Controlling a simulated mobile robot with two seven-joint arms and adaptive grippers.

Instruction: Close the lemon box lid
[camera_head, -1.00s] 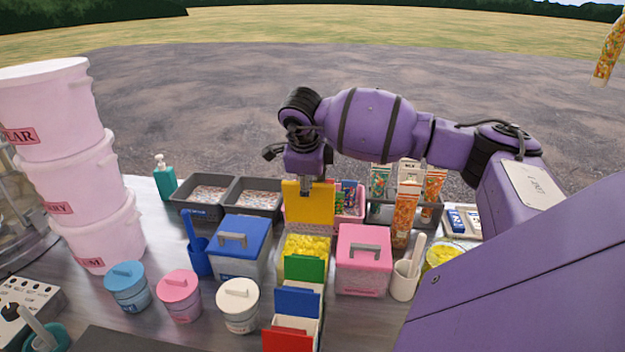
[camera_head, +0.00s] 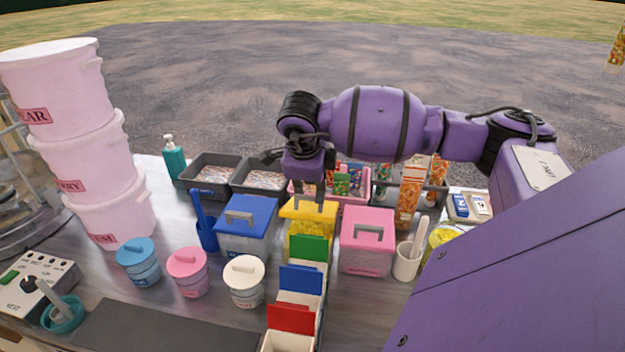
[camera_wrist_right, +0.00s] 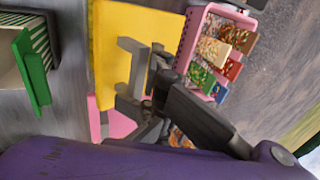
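The lemon box (camera_head: 307,226), with a clear front and yellow contents, stands between the blue-lidded box and the pink-lidded box. Its yellow lid (camera_head: 300,208) leans down over the top, and yellow contents still show below its front edge. In the right wrist view the lid (camera_wrist_right: 112,30) is a large yellow plate with a grey handle (camera_wrist_right: 132,62). My right gripper (camera_head: 321,196) is at the lid's far side, close to the handle. The wrist view does not clearly show whether its fingers hold the handle. My left gripper is not in view.
The blue-lidded box (camera_head: 248,211) and pink-lidded box (camera_head: 367,224) flank the lemon box closely. Green, blue and red card holders (camera_head: 292,318) stand in front. A pink basket (camera_head: 352,215) of packets is behind. Round lidded tubs (camera_head: 187,263) sit front left.

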